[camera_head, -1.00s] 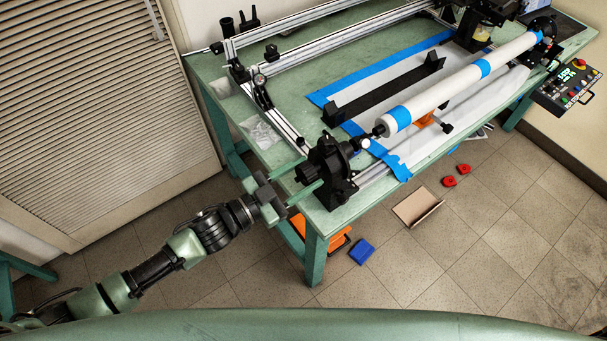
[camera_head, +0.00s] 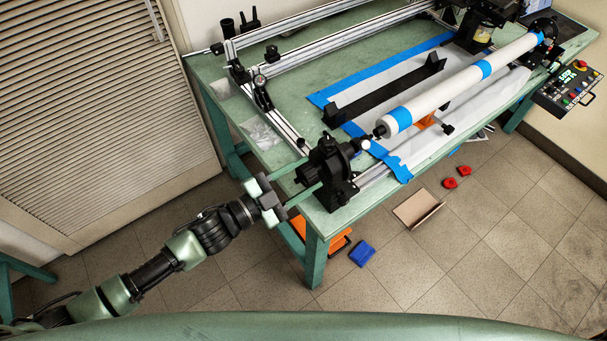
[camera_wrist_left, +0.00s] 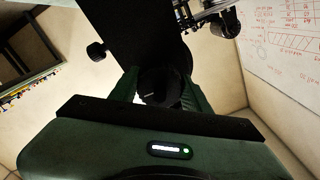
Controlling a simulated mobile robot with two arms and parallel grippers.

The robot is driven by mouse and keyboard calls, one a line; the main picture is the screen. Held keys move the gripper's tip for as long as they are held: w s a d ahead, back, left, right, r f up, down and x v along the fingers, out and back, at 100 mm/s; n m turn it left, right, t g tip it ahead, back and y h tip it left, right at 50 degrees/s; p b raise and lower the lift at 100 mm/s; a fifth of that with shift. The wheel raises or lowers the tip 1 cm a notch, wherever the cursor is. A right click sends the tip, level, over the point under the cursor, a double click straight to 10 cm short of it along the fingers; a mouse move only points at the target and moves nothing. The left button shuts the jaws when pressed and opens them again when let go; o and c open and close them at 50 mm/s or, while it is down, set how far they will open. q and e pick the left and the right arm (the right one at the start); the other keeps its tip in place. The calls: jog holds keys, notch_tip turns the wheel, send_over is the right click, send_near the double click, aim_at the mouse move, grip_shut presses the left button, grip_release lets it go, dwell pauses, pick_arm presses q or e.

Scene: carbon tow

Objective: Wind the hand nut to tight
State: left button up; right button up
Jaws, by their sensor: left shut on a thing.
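The black hand nut (camera_head: 305,174) sits at the near left end of the black end support (camera_head: 335,165) on the green table. It also shows dark and round in the left wrist view (camera_wrist_left: 160,88). My left gripper (camera_head: 306,181) comes in from the left with its two green fingers on either side of the nut, shut on it. The fingers also show in the left wrist view on both sides of the nut. The white tube (camera_head: 450,90) with blue bands runs from the support to the far right. My right gripper is not in view.
The green table (camera_head: 215,75) carries a metal rail frame (camera_head: 320,38) and a black bar (camera_head: 385,90). A control panel (camera_head: 568,85) is at the right. A cardboard piece (camera_head: 417,208), a blue bin (camera_head: 362,253) and red pieces (camera_head: 450,183) lie on the floor.

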pick_arm(q)
jog(key=o, duration=1.4)
jog(key=shift+c, duration=0.2)
jog(key=shift+s+a, duration=0.2)
jog(key=b+v, duration=0.2)
jog(key=v, duration=0.5)
jog(key=shift+a, duration=0.1)
